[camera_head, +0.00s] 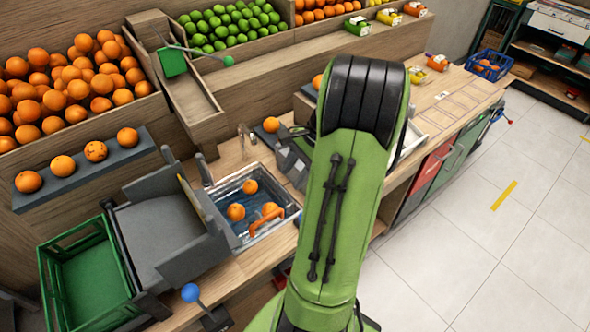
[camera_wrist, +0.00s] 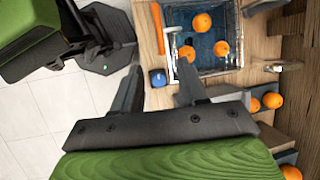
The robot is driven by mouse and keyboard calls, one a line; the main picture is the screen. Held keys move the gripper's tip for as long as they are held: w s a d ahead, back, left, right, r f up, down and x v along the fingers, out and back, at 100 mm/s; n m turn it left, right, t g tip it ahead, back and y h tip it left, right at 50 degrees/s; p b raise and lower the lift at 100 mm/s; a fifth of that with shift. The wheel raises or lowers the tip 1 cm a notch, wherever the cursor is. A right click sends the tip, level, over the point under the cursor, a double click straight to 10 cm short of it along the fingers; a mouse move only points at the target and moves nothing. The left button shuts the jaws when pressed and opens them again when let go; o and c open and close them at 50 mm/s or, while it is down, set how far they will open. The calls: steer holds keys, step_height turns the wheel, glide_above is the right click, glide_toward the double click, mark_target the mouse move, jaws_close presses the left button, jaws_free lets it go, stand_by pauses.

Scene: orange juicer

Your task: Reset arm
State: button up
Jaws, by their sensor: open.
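My green arm crosses the middle of the head view and hides part of the counter. My gripper (camera_wrist: 160,72) shows in the wrist view with its two dark fingers spread apart and nothing between them. It hangs above the counter's front edge, close to the water-filled sink (camera_head: 220,196). Several oranges (camera_head: 236,212) lie in the sink, and an orange handle (camera_head: 267,222) stands at its front side. The sink also shows at the top of the wrist view (camera_wrist: 238,30).
A green crate (camera_head: 85,275) and a grey chute (camera_head: 165,235) stand left of the sink. A blue-knobbed lever (camera_head: 190,293) rises at the front edge. A shelf (camera_head: 90,172) holds oranges behind. The tiled floor (camera_head: 470,250) at right is clear.

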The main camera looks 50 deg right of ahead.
stand_by(0.4)
steer(key=w+a+r+n+h+b, duration=0.25)
steer(key=a+n, duration=0.25)
steer(key=a, duration=0.4)
steer(key=w+a+r+n+h+b, duration=0.1)
steer(key=a+r+n, duration=0.2)
steer(key=a+n, duration=0.4)
steer(key=s+a+n+t+b, duration=0.2)
steer(key=s+a+n, duration=0.6)
steer(key=s+a, duration=0.1)
steer(key=shift+s+a+n, duration=0.3)
steer(key=shift+a+n, duration=0.1)
steer(key=shift+a, duration=0.25)
